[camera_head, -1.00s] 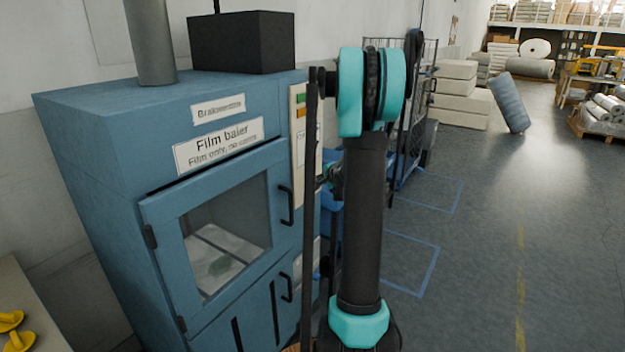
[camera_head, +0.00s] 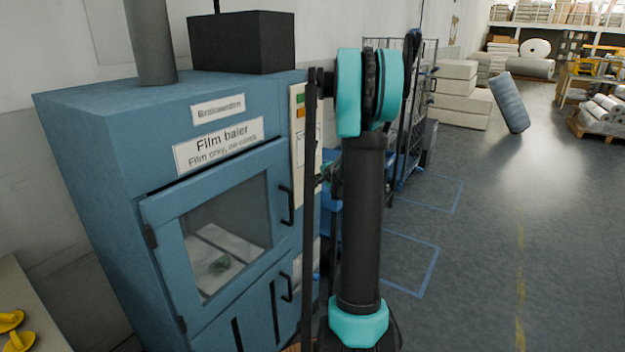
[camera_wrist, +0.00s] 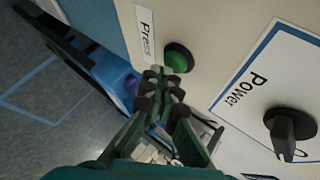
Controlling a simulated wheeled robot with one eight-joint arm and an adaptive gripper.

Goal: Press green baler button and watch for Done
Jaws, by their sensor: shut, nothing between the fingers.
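The blue film baler (camera_head: 110,150) stands on the left in the head view, its windowed door shut. Its cream control panel (camera_head: 299,150) is partly hidden by my arm. A green patch (camera_head: 300,98) and an orange patch (camera_head: 300,112) show near its top; I cannot read any text there. In the wrist view the round green button (camera_wrist: 179,57) sits on the cream panel beside a "Press" label (camera_wrist: 146,33). My gripper (camera_wrist: 164,80) is shut and empty, its tips just below the button in the picture. I cannot tell whether they touch it.
A black rotary knob (camera_wrist: 289,130) on a "Power" plate (camera_wrist: 252,84) is right of my gripper. A wire cage trolley (camera_head: 412,120) stands beyond my arm. Blue floor markings (camera_head: 420,292) lie right of the baler, with clear floor there.

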